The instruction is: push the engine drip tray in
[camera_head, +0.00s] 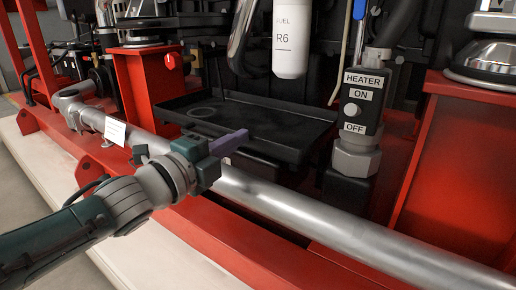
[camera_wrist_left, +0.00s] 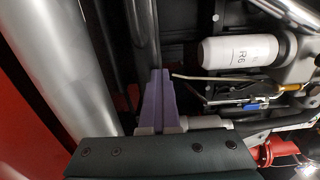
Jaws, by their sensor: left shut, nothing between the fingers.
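The engine drip tray (camera_head: 262,122) is a shallow black tray with a raised rim. It lies under the engine in the head view, behind the silver pipe. My left gripper (camera_head: 243,135) has purple fingers that are shut and empty. In the head view it is above the pipe and overlaps the tray's front rim; I cannot tell whether it touches the tray. The shut fingers also show in the left wrist view (camera_wrist_left: 159,75), pointing into the dark space beside the pipe. My right gripper is not in view.
The silver pipe (camera_head: 300,213) runs across in front of the tray. A heater switch box (camera_head: 360,105) stands right of the tray and a red bracket (camera_head: 148,80) left of it. A white filter (camera_head: 292,40) marked R6 hangs above. Red frame rails (camera_head: 225,222) run along the front.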

